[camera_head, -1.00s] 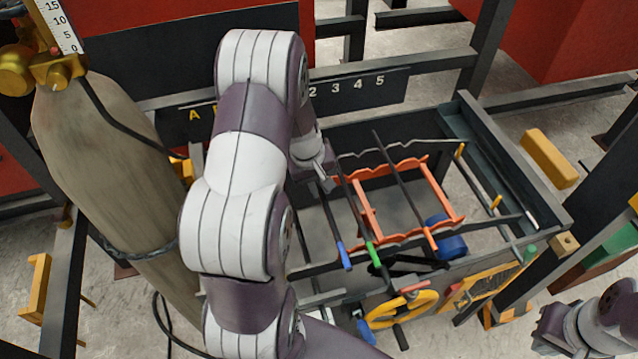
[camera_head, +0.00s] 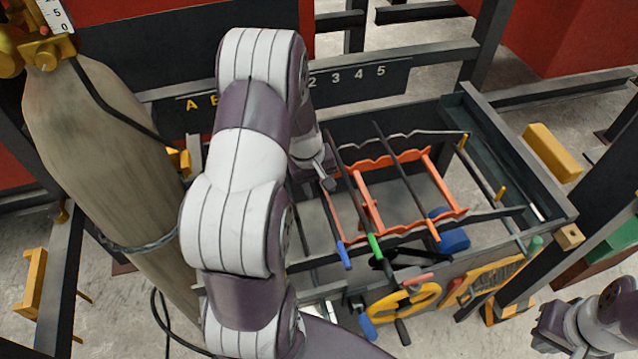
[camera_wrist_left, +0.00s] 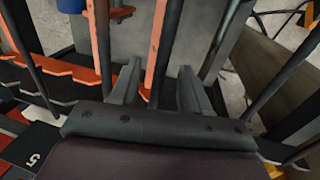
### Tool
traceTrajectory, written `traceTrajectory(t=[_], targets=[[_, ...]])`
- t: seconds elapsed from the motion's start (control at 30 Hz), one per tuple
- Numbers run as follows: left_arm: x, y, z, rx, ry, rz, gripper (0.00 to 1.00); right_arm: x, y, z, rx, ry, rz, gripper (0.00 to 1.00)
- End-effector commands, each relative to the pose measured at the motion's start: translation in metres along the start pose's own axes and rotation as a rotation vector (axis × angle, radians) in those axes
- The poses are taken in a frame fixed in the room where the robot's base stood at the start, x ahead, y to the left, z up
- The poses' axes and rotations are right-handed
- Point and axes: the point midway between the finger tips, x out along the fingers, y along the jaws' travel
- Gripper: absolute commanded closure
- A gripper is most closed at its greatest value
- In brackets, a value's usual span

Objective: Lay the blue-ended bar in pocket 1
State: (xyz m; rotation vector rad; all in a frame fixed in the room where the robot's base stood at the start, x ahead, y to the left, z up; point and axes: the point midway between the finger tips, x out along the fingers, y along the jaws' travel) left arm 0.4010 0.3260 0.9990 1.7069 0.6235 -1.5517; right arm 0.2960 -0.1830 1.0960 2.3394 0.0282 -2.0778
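The blue-ended bar (camera_head: 334,228) is a dark thin rod with a blue near tip, at the left of the orange cradle (camera_head: 368,212). My left gripper (camera_head: 325,178) is close over the far part of this bar in the head view, which hides that part. In the left wrist view its fingers (camera_wrist_left: 158,85) stand apart, with an orange strip of the cradle showing behind the gap. I cannot tell whether the bar touches a finger. My right gripper (camera_head: 552,328) is at the lower right.
A green-ended bar (camera_head: 352,190) and an orange-ended bar (camera_head: 408,182) lie close to the right across the cradle. The dark steel frame (camera_head: 515,155) surrounds them. A large tan cylinder (camera_head: 100,150) stands left, and a yellow-handled tool (camera_head: 402,300) is at the front.

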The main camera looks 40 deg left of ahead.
Motion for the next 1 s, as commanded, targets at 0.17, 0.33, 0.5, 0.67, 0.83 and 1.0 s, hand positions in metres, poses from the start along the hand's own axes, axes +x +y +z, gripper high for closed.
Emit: traceTrajectory(t=[0.17,0.33,0.5,0.67,0.83,1.0], targets=[[-0.009,0.0,-0.001,0.001,0.002,0.001,0.54,0.001,0.0,0.0,0.0,0.0,0.0,1.0],[-0.051,0.0,-0.001,0.0,0.006,0.002,0.54,0.006,0.0,0.001,0.0,0.0,0.0,1.0],[-0.095,0.0,-0.001,0.001,0.004,0.001,0.54,0.011,0.0,0.001,0.0,0.0,0.0,1.0],[-0.12,0.0,0.0,0.0,0.002,0.0,0.54,0.013,0.0,0.002,0.0,0.0,0.0,1.0],[-0.127,0.0,0.0,0.0,0.0,-0.001,0.54,0.013,0.0,0.002,0.0,0.0,0.0,1.0],[-0.127,0.0,0.0,0.0,0.0,0.0,0.54,0.013,0.0,0.002,0.0,0.0,0.0,1.0]])
